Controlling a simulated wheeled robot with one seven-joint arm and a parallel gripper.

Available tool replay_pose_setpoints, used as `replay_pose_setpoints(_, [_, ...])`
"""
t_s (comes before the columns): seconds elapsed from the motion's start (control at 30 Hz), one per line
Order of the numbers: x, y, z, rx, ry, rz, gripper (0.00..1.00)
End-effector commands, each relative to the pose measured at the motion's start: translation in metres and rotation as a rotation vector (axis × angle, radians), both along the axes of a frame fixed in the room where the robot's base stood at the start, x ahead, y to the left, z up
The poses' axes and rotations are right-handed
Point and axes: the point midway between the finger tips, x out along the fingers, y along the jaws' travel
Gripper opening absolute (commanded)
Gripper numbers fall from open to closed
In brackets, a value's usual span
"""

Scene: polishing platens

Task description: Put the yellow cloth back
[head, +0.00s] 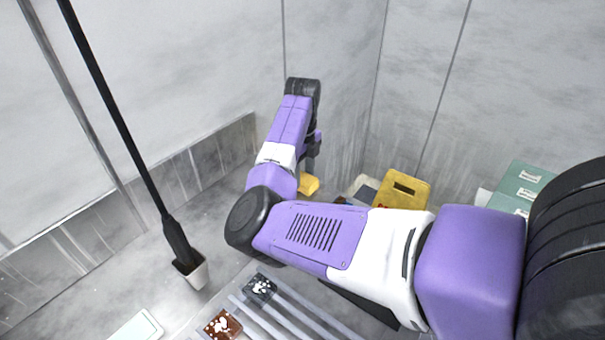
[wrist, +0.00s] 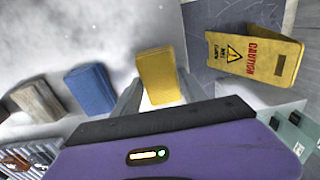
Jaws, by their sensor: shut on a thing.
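The yellow cloth (wrist: 158,76) is a folded pad in the middle of the wrist view, between the two fingers of my gripper (wrist: 160,90). My gripper is shut on it. In the head view the yellow cloth (head: 308,185) shows as a small patch just below my gripper, partly hidden by my arm. I cannot tell whether it touches the surface under it. A folded blue cloth (wrist: 90,90) and a folded beige cloth (wrist: 38,100) lie to its left in the wrist view, roughly in a row with it and apart from it.
A yellow caution sign (wrist: 255,56) stands right of the cloth; the head view shows it too (head: 403,187). Green boxes (head: 522,182) stand at the right. A grey wall (head: 330,90) closes off the back.

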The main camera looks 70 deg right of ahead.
Motion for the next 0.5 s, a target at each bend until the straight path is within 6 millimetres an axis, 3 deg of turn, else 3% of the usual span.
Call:
replay_pose_setpoints(0.37, [0.0003,0.0000,-0.0044,0.000,-0.001,0.000,0.18])
replay_pose_setpoints(0.4, [0.0004,-0.0001,-0.0038,0.000,-0.001,0.000,0.56])
replay_pose_setpoints(0.5, [0.0004,-0.0001,-0.0036,0.000,-0.001,0.000,0.72])
